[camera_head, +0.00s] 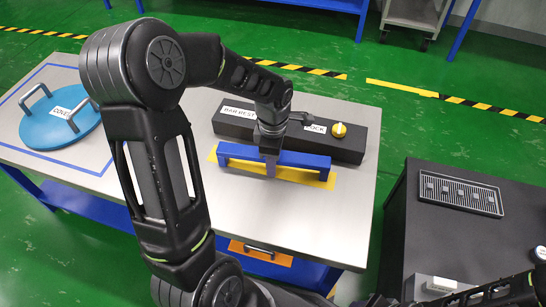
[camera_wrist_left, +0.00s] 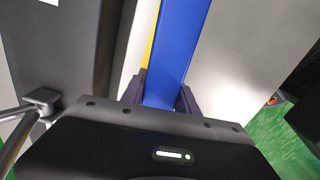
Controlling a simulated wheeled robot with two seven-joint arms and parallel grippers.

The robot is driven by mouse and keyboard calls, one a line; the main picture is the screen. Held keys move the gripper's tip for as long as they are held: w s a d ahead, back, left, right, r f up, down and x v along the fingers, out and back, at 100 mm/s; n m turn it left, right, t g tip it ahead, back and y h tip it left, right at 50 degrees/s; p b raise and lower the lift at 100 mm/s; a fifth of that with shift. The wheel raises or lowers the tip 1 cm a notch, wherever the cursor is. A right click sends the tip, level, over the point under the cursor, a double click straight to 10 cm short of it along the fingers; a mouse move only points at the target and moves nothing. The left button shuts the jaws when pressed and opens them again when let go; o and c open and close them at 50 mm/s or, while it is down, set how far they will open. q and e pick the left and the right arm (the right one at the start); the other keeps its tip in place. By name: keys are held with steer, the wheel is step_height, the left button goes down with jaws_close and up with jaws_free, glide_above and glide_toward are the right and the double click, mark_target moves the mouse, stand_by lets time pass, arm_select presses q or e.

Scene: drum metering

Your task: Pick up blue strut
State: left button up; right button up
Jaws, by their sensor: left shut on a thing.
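The blue strut (camera_head: 305,160) is a long bar with legs turned down at its ends. It is at the yellow-marked patch (camera_head: 327,182) on the light table, in front of the dark bar rest; I cannot tell whether it touches the table. My left gripper (camera_head: 270,166) comes down from above and is shut on its middle. In the left wrist view the blue strut (camera_wrist_left: 183,45) runs between the two fingers of my left gripper (camera_wrist_left: 161,97). The fingers hide part of it. My right gripper is not in view.
A blue round cover (camera_head: 62,118) with two handles lies at left. A dark cabinet (camera_head: 430,225) with a grille is at right. The front right tabletop is clear.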

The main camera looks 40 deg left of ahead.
arm_select(q)
jaws_close()
steer(key=shift+r, duration=0.1)
stand_by(0.4)
step_height(320, 180, up, 10)
steer(key=shift+f+p, duration=0.1)
steer(key=shift+p, duration=1.15)
